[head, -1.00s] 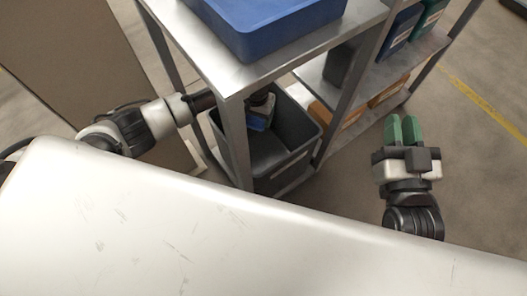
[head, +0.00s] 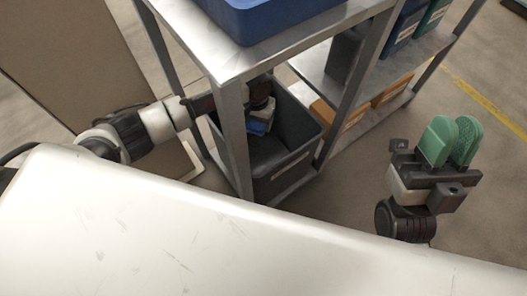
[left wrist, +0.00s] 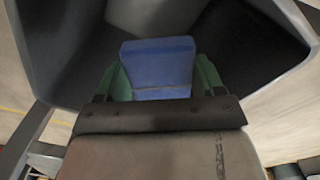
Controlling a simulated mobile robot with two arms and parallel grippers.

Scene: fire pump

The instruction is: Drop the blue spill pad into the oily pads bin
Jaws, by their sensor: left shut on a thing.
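The blue spill pad (left wrist: 158,62) is held between the green fingers of my left gripper (left wrist: 160,82) in the left wrist view. In the head view my left gripper (head: 261,113) reaches under the shelf top, shut on the pad (head: 258,127). The pad is at the mouth of the dark grey bin (head: 293,160), with the bin's inside beyond it; I cannot tell how deep it is. The bin's wall (left wrist: 50,45) shows around the pad in the wrist view. My right gripper (head: 452,141) is empty, its green fingers close together, away at the right.
A metal shelf unit (head: 205,45) stands above and around the bin, with its leg (head: 234,140) in front. A blue crate (head: 270,18) sits on top. Orange bins (head: 391,91) stand on a lower shelf. The floor (head: 340,205) right of the bin is clear.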

